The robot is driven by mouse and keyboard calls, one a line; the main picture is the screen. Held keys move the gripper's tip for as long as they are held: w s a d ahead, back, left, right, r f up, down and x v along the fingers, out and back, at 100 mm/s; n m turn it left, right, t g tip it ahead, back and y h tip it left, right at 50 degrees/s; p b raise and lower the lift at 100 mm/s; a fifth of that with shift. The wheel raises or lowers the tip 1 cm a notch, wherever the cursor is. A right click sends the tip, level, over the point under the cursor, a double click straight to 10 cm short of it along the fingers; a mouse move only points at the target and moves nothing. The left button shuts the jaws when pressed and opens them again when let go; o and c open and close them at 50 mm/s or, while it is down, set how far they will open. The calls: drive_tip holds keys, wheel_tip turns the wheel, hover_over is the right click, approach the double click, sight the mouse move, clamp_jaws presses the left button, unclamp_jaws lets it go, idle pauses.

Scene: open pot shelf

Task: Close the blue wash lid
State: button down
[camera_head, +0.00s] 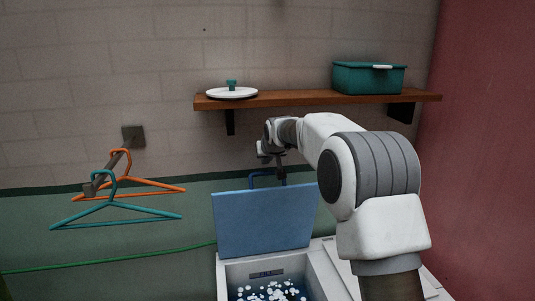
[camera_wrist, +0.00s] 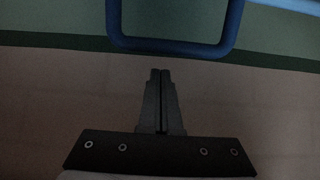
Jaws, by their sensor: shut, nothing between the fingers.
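The blue wash lid (camera_head: 263,222) stands open, nearly upright, at the back of a white wash tub (camera_head: 322,268). A darker blue bar, bent like a handle, shows just above the lid's top edge (camera_head: 254,178). In the wrist view a blue U-shaped bar (camera_wrist: 175,47) crosses the top of the picture. My gripper (camera_head: 282,180) is at the lid's top edge, toward its right side, partly hidden. In the wrist view my gripper (camera_wrist: 160,74) has its two fingers together and empty, with the tips a little apart from the bar in the picture. I cannot tell whether they touch it.
White and blue bits (camera_head: 272,291) lie in the tub. Above, a wooden shelf (camera_head: 300,99) holds a white plate-like lid (camera_head: 232,93) and a teal box (camera_head: 369,79). Orange (camera_head: 150,190) and teal hangers (camera_head: 120,215) hang at left. A green line (camera_head: 110,260) runs left from the lid.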

sight(269, 171)
drive_tip(key=shift+s+d+f, duration=0.1)
drive_tip(key=shift+s+d, duration=0.1)
drive_tip(key=shift+s, duration=0.7)
drive_tip(key=shift+s+d, duration=0.15)
drive_tip(key=shift+s, duration=0.7)
